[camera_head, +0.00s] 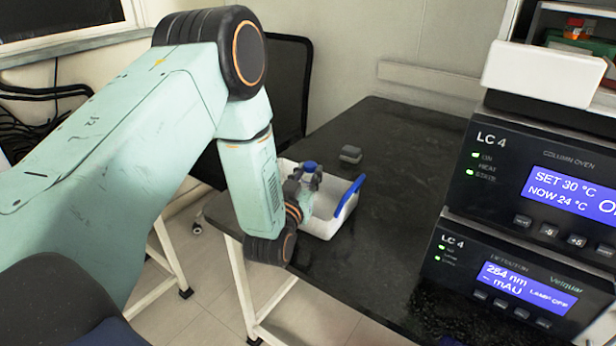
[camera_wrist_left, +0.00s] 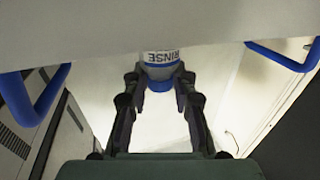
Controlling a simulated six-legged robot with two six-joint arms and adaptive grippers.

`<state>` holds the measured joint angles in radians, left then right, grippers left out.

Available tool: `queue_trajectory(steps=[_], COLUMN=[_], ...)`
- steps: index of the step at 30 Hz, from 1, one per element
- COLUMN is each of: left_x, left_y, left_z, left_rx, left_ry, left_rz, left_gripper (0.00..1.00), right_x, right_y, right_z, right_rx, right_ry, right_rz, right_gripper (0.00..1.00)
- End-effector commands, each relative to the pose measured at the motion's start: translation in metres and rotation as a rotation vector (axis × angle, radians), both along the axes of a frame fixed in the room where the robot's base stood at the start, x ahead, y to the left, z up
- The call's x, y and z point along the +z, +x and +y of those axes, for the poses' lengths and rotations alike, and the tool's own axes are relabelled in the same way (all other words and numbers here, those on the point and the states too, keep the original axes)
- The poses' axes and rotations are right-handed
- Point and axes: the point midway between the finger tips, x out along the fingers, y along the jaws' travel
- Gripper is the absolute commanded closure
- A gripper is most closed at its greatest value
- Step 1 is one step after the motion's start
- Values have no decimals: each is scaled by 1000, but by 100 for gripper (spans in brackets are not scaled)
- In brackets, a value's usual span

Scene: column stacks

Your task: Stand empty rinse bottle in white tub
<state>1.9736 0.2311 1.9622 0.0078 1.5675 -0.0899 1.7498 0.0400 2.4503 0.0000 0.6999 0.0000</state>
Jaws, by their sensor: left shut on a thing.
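The rinse bottle (camera_head: 307,203) has a blue cap (camera_head: 309,166) and looks about upright, over or inside the white tub (camera_head: 326,229). My left gripper (camera_head: 307,181) is shut on the bottle near its cap. In the left wrist view the bottle (camera_wrist_left: 161,57), with its RINSE label upside down, is between the fingers (camera_wrist_left: 160,76). A white tub wall (camera_wrist_left: 100,35) hides the rest of it there. I cannot tell whether its base touches the tub floor. The tub has blue handles, one (camera_head: 348,196) at its right end. My right gripper is not in view.
The tub stands at the left edge of a black bench (camera_head: 390,140). A small grey block (camera_head: 350,154) lies behind it. Stacked LC 4 instruments (camera_head: 520,260) fill the right, with a white box (camera_head: 543,73) on top. The bench between tub and instruments is clear.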

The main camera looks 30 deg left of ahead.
Motion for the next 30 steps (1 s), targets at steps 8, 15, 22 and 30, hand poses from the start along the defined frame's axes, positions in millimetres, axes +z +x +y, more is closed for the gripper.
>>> queue_trajectory(steps=[8, 15, 22, 30], left_x=[-1, -7, -12, -11], left_y=[2, 2, 2, 2], left_z=[0, 0, 0, 0], left_rx=[0, 0, 0, 0], left_ry=[1, 1, 1, 1], left_rz=[-3, -3, -3, -3], left_gripper=[92, 92, 92, 56], right_x=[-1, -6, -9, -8], right_y=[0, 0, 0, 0], right_z=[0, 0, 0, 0], right_rx=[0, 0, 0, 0], right_ry=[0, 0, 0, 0], right_rz=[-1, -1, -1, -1], right_gripper=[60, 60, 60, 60])
